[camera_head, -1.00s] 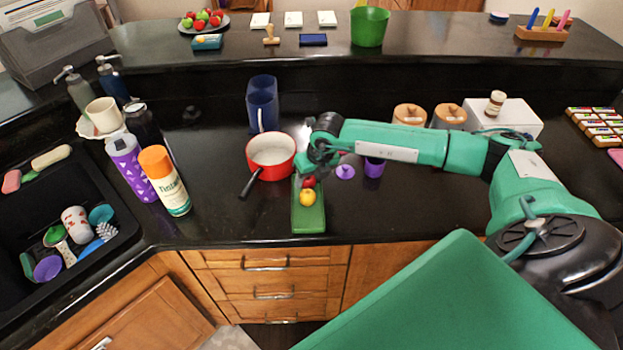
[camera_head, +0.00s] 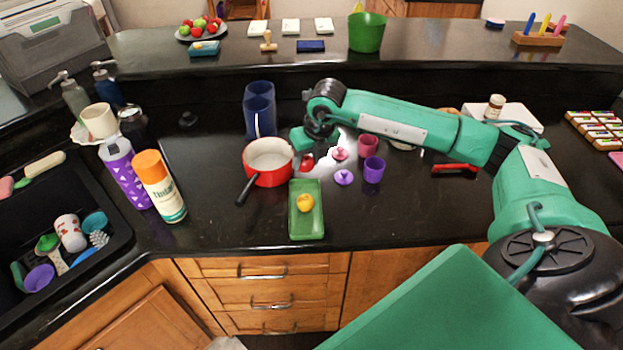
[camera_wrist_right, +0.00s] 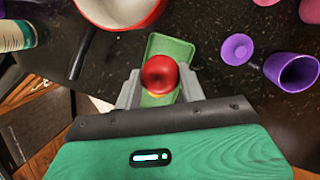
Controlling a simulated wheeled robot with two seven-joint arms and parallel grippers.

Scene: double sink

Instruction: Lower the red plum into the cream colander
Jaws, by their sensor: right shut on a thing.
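My right gripper (camera_head: 309,150) is shut on the red plum (camera_head: 307,163) and holds it in the air to the right of the red pot and beyond the green tray. In the right wrist view the plum (camera_wrist_right: 160,73) sits between the two grey fingers (camera_wrist_right: 158,88). I cannot clearly make out a cream colander. A pale rounded edge (camera_head: 403,145) shows just under my right forearm, mostly hidden, and I cannot tell what it is. My left gripper is not in view.
The red pot (camera_head: 268,180) with a pale inside stands left of the gripper. The green tray (camera_head: 306,228) holds a yellow fruit (camera_head: 305,203).

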